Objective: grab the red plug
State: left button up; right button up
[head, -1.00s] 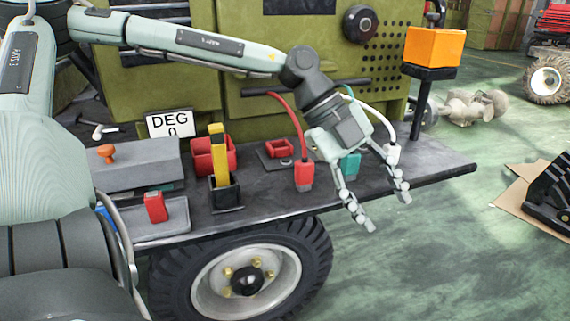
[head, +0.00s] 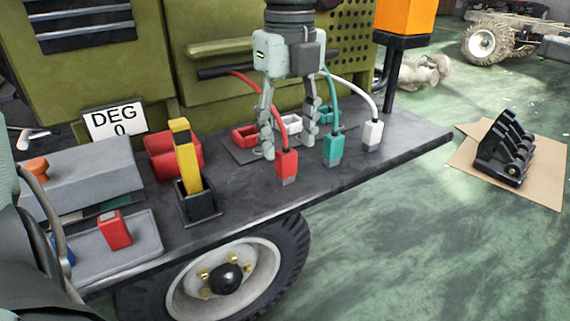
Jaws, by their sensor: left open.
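The red plug (head: 286,163) hangs at the end of a red cable, low over the front part of the dark shelf (head: 395,148). I cannot tell whether its tip touches the shelf. My left gripper (head: 289,150) points down, open, with one finger on each side of the red cable in the picture. Its fingertips reach about the height of the plug's top and appear a little behind the plug. Nothing is clearly held. The teal plug (head: 334,148) and the white plug (head: 372,136) hang to the right of it. My right gripper is not in view.
Red (head: 245,137), white (head: 290,124) and teal sockets stand behind the plugs. A yellow piece in a black holder (head: 199,205), a red bin (head: 165,160) and a grey tray (head: 150,238) with a red block are left. An orange box (head: 405,16) stands at the right.

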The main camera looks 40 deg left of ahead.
aim_at(287, 152)
pick_arm(q)
notch_tip(287, 152, down, 4)
jog(key=shift+s+r, duration=0.15)
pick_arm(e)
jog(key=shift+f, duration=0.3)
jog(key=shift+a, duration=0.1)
pick_arm(q)
grip_shut()
jog(key=shift+r, duration=0.15)
